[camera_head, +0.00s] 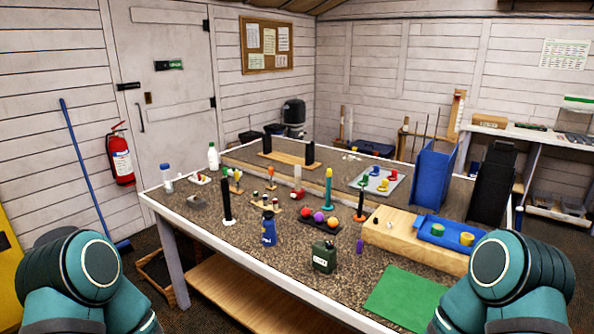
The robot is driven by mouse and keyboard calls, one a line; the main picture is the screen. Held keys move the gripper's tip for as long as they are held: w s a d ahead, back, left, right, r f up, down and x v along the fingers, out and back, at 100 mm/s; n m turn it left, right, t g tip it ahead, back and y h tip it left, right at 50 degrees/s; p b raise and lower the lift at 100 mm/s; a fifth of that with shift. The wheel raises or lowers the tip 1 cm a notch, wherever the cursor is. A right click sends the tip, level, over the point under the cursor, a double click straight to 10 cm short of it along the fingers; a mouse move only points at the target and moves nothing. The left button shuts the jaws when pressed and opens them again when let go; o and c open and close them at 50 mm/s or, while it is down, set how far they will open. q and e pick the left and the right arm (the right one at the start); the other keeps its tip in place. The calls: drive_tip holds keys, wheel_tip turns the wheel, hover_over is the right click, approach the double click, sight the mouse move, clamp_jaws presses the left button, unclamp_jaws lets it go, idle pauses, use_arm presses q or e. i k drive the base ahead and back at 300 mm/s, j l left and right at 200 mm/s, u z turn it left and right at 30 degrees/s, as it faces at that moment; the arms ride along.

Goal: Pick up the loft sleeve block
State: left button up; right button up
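I cannot tell for sure which thing is the loft sleeve block. One candidate is a small wooden block (264,205) with short upright pieces on it, left of centre on the workbench. Another small wooden block (233,189) with little coloured pieces stands behind it to the left. My teal arm links show at the lower left and lower right corners, in front of the bench. Neither gripper shows, so their state is hidden.
The workbench (215,228) is crowded. A blue tray (446,230) and green mat (404,299) lie right.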

sight(324, 260)
drive_tip(key=i+j, duration=0.3)
drive_tip(key=i+j+z, duration=0.45)
drive_tip(key=j+z, duration=0.2)
